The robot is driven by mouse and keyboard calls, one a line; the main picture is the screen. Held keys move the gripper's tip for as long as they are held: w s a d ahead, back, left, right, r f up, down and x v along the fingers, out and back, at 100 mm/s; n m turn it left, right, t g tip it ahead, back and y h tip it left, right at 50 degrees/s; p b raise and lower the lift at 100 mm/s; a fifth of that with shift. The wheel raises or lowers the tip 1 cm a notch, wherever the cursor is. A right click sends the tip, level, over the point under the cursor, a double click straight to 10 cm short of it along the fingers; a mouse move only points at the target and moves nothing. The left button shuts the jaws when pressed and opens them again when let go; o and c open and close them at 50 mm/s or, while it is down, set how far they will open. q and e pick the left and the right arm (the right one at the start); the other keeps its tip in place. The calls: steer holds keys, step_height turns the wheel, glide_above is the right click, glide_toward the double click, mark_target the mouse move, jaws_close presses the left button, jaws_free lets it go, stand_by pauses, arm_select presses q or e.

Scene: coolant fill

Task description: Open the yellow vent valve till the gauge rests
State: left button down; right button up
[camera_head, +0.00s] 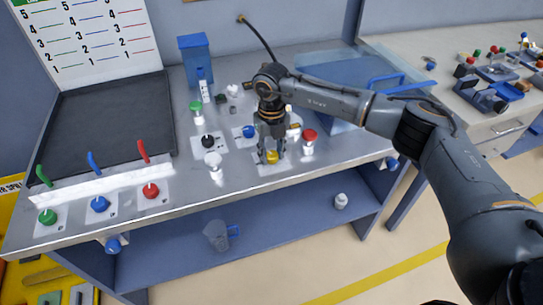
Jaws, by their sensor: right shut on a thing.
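The yellow vent valve (272,157) is a small yellow knob on a pale plate near the bench's front edge. My right gripper (271,152) points down over it and is shut on it, its fingers on either side. The fingers hide part of the knob, so I cannot tell how far it is turned. I cannot make out a gauge or its needle. My left gripper is not in view.
Close around my right gripper stand a red knob (309,135), a blue knob (249,131), a black knob (207,141) and a white knob (212,159). Coloured levers (143,151) stand at left. A clear jug (217,236) sits on the lower shelf.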

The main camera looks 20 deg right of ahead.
steer(key=n+b, duration=0.2)
steer(key=n, duration=0.1)
steer(key=shift+f+n+b, duration=0.15)
steer(key=shift+n+b, duration=0.2)
steer(key=shift+n, duration=0.05)
steer(key=n+b, duration=0.2)
steer(key=n, duration=0.1)
steer(key=shift+n, duration=0.3)
steer(key=n+b, duration=0.2)
steer(key=n, duration=0.1)
steer(key=shift+w+n+b, duration=0.1)
steer(key=shift+n+b, duration=0.35)
steer(key=shift+n, duration=0.75)
steer(key=shift+r, duration=0.2)
steer(key=o, duration=1.2)
steer(key=shift+c, duration=0.2)
